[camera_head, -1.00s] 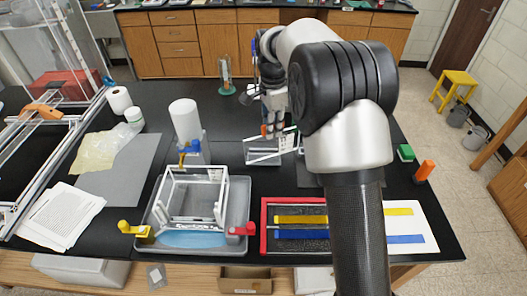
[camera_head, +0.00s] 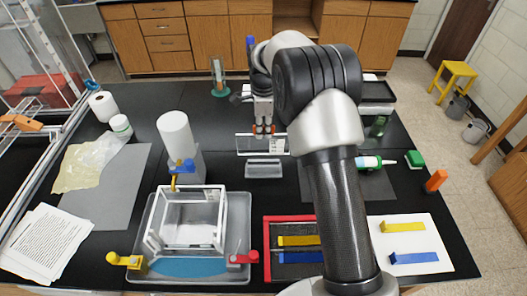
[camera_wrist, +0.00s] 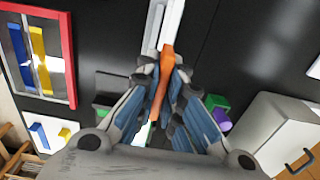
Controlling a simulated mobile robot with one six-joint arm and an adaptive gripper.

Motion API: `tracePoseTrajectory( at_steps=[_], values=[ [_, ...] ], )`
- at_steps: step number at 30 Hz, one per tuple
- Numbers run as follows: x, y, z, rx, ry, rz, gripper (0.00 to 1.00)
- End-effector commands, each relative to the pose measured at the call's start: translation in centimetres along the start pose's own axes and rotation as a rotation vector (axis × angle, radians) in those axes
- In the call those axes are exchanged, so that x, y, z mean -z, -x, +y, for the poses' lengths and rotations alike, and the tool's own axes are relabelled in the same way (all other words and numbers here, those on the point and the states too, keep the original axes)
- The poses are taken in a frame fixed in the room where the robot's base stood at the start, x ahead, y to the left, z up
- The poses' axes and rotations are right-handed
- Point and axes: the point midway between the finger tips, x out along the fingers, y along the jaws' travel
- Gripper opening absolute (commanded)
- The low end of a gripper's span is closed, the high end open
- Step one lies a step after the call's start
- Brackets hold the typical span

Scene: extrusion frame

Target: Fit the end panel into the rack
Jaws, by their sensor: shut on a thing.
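The end panel (camera_head: 248,146), clear with a whitish edge, hangs beneath my gripper (camera_head: 264,130) at the middle of the bench. My gripper is shut on its upper edge; orange shows at the fingertips. In the wrist view my gripper (camera_wrist: 163,75) closes around an orange strip, with a pale strip, seemingly the panel edge-on (camera_wrist: 172,25), beyond it. The likely rack is a clear, white-edged box (camera_head: 190,243) in a grey tray at front left. The panel is apart from this box, behind it and to its right.
A shallow grey tray (camera_head: 264,170) lies just in front of the panel. A white cylinder (camera_head: 175,134), yellow clamp (camera_head: 126,260) and red clamp (camera_head: 243,258) stand around the box. A red-edged tray (camera_head: 268,250) is at front centre.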

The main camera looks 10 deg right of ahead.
Motion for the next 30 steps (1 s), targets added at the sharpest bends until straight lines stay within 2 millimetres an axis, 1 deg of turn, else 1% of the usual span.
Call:
tracePoseTrajectory(
  at_steps=[1, 3, 6, 11, 13, 19, 21, 27, 30],
  values=[
    [0.0, -1.5, 0.1, -0.003, 0.000, 0.001, 0.00],
    [0.0, -2.9, 0.1, -0.003, 0.001, 0.001, 0.00],
    [0.0, -4.1, 0.0, 0.000, 0.001, 0.000, 0.00],
    [0.0, -5.1, 0.0, 0.000, 0.001, 0.000, 0.00],
    [0.0, -5.8, 0.0, -0.001, 0.001, 0.000, 0.00],
    [0.0, -8.8, 0.0, 0.000, 0.001, 0.000, 0.00],
    [0.0, -9.1, 0.0, 0.001, 0.001, 0.000, 0.00],
    [0.0, -9.0, 0.0, 0.002, 0.001, 0.000, 0.00],
    [0.0, -9.3, 0.0, 0.001, 0.001, 0.000, 0.00]
  ],
)
